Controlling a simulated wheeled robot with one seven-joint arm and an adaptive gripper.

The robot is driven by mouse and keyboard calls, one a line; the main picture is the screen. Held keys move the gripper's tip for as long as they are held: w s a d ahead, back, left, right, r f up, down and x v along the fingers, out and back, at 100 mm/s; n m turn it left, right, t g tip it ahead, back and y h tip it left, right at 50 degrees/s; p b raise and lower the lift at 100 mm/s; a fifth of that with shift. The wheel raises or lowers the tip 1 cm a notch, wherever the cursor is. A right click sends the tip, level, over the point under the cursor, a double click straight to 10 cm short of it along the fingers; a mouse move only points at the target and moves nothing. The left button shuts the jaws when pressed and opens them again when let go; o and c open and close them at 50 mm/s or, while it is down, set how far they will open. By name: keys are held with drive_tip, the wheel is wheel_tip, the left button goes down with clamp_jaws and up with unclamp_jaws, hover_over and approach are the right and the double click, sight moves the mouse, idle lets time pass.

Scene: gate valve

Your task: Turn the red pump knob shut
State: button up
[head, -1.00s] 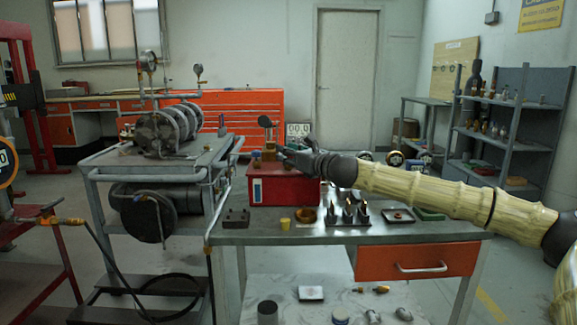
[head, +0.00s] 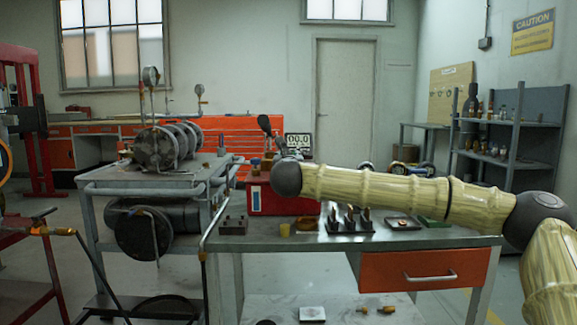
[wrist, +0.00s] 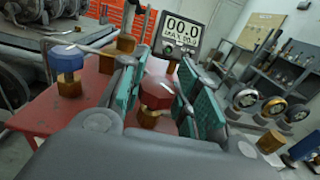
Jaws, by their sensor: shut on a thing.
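The red knob (wrist: 156,92) is a dark red faceted cap on a brass stem, on top of a red box. It sits between the teal-padded fingers of my gripper (wrist: 160,80) in the wrist view, and the fingers are shut on it. In the head view my arm's dark end joint hides the knob and the gripper. The red box (head: 271,200) stands on the metal bench. A digital gauge (wrist: 184,30) behind the knob reads 00.0; it also shows in the head view (head: 298,143).
A blue knob (wrist: 66,55) on a brass stem stands to the left on the same box. A grey pump cart (head: 150,182) is left of the bench. Small parts and a tray (head: 403,223) lie on the bench (head: 270,241). Shelves (head: 510,125) stand at the right.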

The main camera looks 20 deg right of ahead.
drive_tip(key=m+g+h, duration=0.1)
drive_tip(key=m+h, duration=0.1)
drive_tip(key=m+g+h, duration=0.1)
drive_tip(key=h, duration=0.2)
drive_tip(key=shift+r+m+g, duration=0.1)
drive_tip(key=shift+m+g, duration=0.2)
drive_tip(key=shift+m, duration=0.1)
drive_tip(key=m+g+h, duration=0.5)
drive_tip(key=shift+g+h, duration=0.3)
drive_tip(key=shift+g, duration=0.1)
drive_tip(key=shift+d+g, duration=0.1)
drive_tip(key=shift+g, duration=0.2)
drive_tip(key=o, duration=1)
drive_tip(key=v, duration=1.2)
drive_tip(key=shift+f, duration=0.25)
